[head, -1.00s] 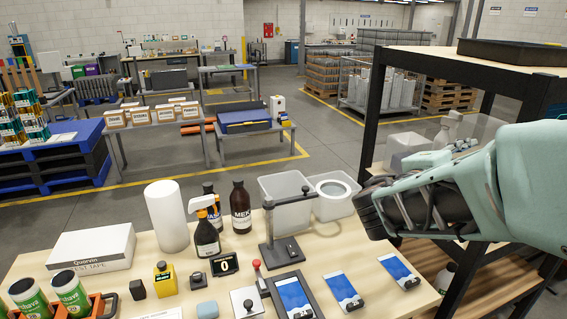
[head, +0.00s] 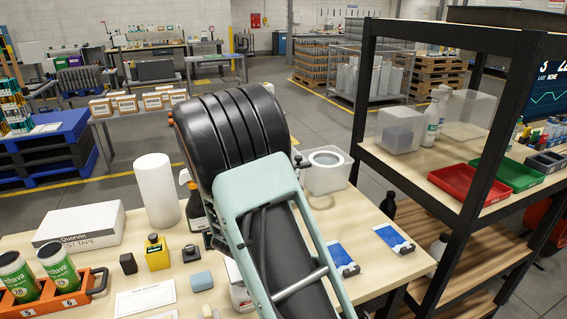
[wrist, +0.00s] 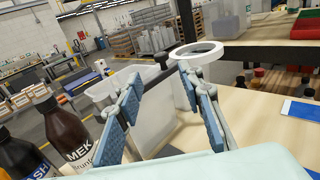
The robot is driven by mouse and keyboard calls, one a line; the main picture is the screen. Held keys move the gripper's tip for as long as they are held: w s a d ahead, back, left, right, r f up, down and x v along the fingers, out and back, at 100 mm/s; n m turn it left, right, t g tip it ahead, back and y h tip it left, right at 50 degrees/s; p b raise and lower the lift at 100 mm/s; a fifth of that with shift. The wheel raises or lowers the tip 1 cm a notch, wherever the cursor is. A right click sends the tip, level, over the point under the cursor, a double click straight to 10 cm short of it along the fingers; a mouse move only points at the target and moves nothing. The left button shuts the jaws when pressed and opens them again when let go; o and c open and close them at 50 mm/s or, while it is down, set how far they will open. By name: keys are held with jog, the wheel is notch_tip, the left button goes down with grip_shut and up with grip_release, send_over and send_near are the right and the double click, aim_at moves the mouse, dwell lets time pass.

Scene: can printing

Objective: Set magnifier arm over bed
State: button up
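The magnifier's pale ring lens (head: 326,158) shows right of my gripper in the head view, in front of a clear bin. In the wrist view the ring (wrist: 197,50) lies just beyond the right fingertip. A dark piece, apparently part of the magnifier arm (wrist: 161,60), shows beyond the gap between the fingers. My gripper (wrist: 159,76) is open, with nothing clearly between its blue pads. In the head view my own arm hides the magnifier's stand and most of the area around its base. I cannot make out the bed for certain.
A brown MEK bottle (wrist: 68,135) stands left of my gripper. Blue-faced cards (head: 393,238) lie at the table's right. A white roll (head: 157,190) and a test tape box (head: 82,228) stand at the left. A black-framed shelf (head: 470,180) rises at the right.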

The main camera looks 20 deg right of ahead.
aim_at(297, 160)
jog(key=p+x, duration=0.2)
jog(key=x, duration=0.8)
jog(key=shift+w+d, duration=0.15)
jog(key=shift+d, duration=0.2)
grip_shut()
